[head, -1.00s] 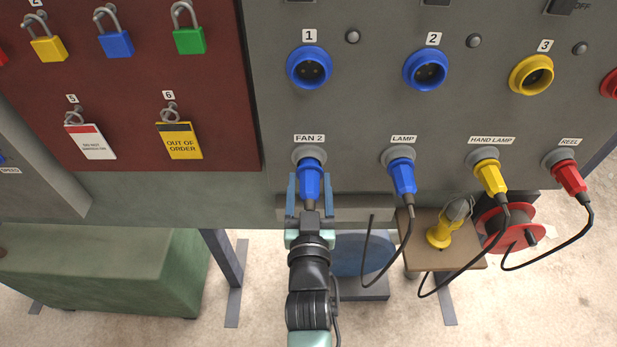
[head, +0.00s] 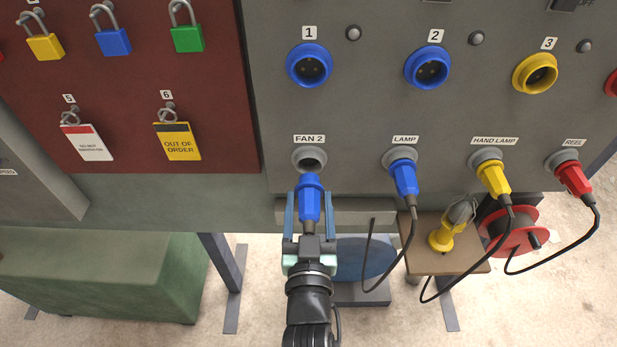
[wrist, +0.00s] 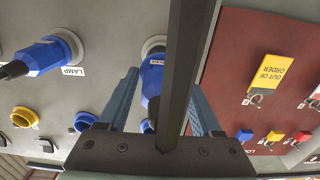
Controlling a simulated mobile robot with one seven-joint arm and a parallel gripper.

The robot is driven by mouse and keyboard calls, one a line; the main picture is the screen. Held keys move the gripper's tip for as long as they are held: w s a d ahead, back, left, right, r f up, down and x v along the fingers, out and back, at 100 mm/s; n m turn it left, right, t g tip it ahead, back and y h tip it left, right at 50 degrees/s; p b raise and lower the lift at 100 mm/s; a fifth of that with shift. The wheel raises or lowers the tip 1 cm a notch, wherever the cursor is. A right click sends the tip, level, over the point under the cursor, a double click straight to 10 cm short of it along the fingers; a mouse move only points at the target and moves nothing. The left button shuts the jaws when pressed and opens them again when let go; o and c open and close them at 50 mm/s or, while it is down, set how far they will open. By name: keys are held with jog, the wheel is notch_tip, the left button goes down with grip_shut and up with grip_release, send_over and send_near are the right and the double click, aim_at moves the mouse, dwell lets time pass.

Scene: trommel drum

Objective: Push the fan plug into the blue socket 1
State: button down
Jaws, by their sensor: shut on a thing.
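The blue fan plug (head: 309,201) is held in my gripper (head: 309,205), which is shut on it. The plug points up toward the panel and is clear of the grey holder labelled FAN 2 (head: 309,158), which is empty. The blue socket 1 (head: 309,67) is above that holder on the panel, open and empty, under the label 1. In the wrist view the plug (wrist: 152,75) shows between the fingers, partly hidden by a dark bar across the middle.
Blue socket 2 (head: 428,68) and yellow socket 3 (head: 535,74) are to the right. The lamp plug (head: 404,178), hand lamp plug (head: 494,178) and reel plug (head: 573,177) sit in holders with hanging cables. A red board (head: 120,90) with padlocks is at left.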

jog(key=shift+s+r, duration=0.1)
jog(key=shift+s, duration=0.3)
jog(key=shift+s, duration=0.1)
jog(key=s, duration=0.4)
jog(key=shift+s, duration=0.4)
dwell(0.4)
notch_tip(320, 180, up, 20)
jog(key=p, duration=2.4)
send_over(309, 207)
jog(key=shift+w+b, duration=0.65)
jog(key=shift+w, duration=2.2)
